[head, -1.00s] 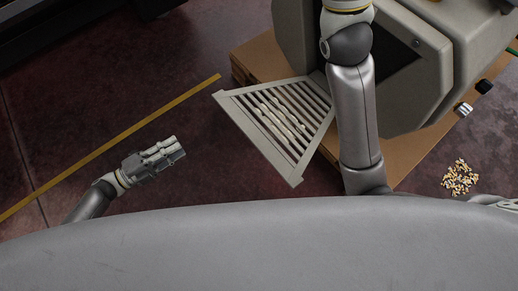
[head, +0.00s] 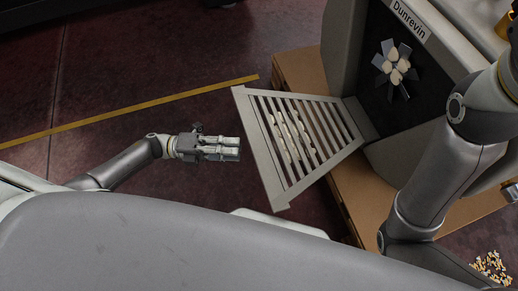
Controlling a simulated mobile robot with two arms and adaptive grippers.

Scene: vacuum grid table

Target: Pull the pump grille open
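The pump grille (head: 266,155), a pale slatted panel, stands swung out from the pump housing (head: 342,50). Its inner edge is at the housing and its outer edge points left, toward my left gripper. Pale lumpy bits show among its slats. In the opened housing, a dark recess with a bladed fan (head: 397,68) is in view. My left gripper (head: 240,148) is beside the grille's outer edge, its fingers pointing right. Its fingers look close together, but their spacing is unclear from above, as is any contact with the grille. My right gripper is out of view.
The housing rests on a brown wooden base (head: 300,68). My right arm crosses in front of the housing at the right. A scatter of small bits (head: 490,266) lies on the floor at the lower right. A yellow line (head: 150,107) crosses open floor at the left.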

